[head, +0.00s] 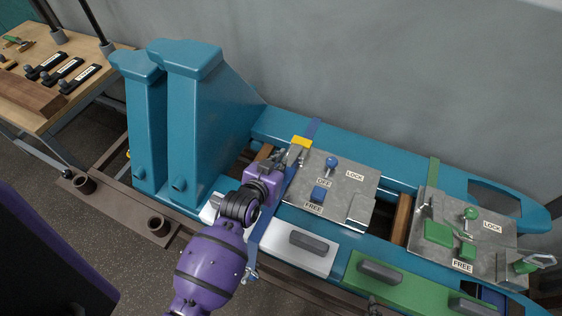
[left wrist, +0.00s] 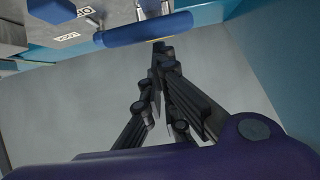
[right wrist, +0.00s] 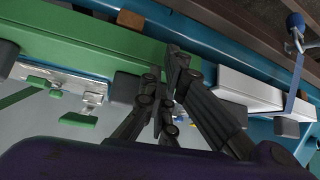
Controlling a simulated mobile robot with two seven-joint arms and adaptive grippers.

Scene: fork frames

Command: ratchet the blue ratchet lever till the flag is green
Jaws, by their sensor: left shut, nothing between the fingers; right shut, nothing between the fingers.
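A grey plate (head: 340,178) in the head view bears a blue ball knob (head: 331,162), a blue block (head: 318,194) and the labels LOCK, OFF and FREE. A blue strap (head: 262,232) runs along its left edge, with a yellow piece (head: 301,142) at the far end; I cannot tell if this is the flag. My left gripper (head: 280,156) is shut and empty at the strap. In the left wrist view its fingertips (left wrist: 159,48) are close to a blue bar (left wrist: 143,33), perhaps the lever; contact is unclear. My right gripper (right wrist: 172,58) is shut and empty near a green beam (right wrist: 85,38).
A second plate (head: 475,210) with green parts lies to the right. White (head: 283,248) and green (head: 415,292) blocks with dark grips stand in front. Tall blue uprights (head: 185,120) stand left of the plates. A wooden bench (head: 30,100) is at far left; a wall rises behind.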

